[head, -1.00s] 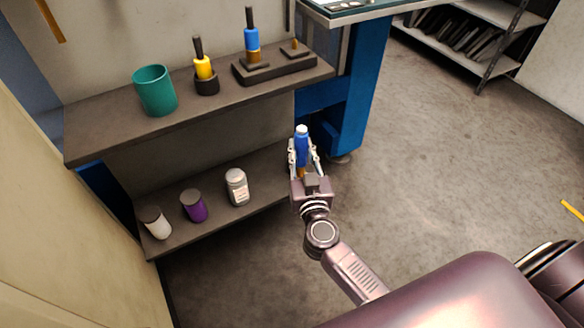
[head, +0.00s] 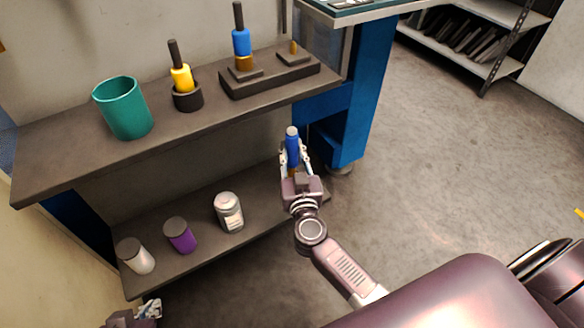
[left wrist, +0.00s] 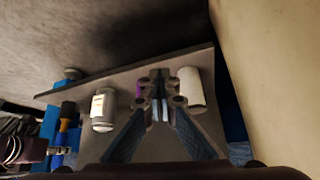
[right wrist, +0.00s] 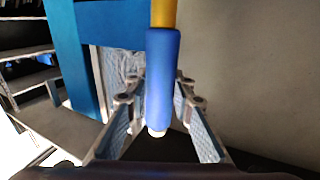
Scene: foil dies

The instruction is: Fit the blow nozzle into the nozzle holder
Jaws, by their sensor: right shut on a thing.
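The blow nozzle, as I take it, is a blue cylinder (head: 292,147) with a pale cap and an orange-brown end. My right gripper (head: 293,160) is shut on it in front of the lower shelf, cap up. In the right wrist view the blue body (right wrist: 161,80) lies between the fingers. The likely nozzle holder is a dark block (head: 270,85) on the upper shelf. A blue and black tool (head: 241,42) stands on its left pad; a short brass peg (head: 294,47) stands on its right pad. My left gripper (left wrist: 160,80) is shut and empty, partly visible in the head view (head: 148,309).
The upper shelf (head: 70,160) also bears a teal cup (head: 125,110) and a yellow-black tool (head: 180,78) in a round dark base (head: 188,98). A blue post (head: 350,110) is right of the shelves.

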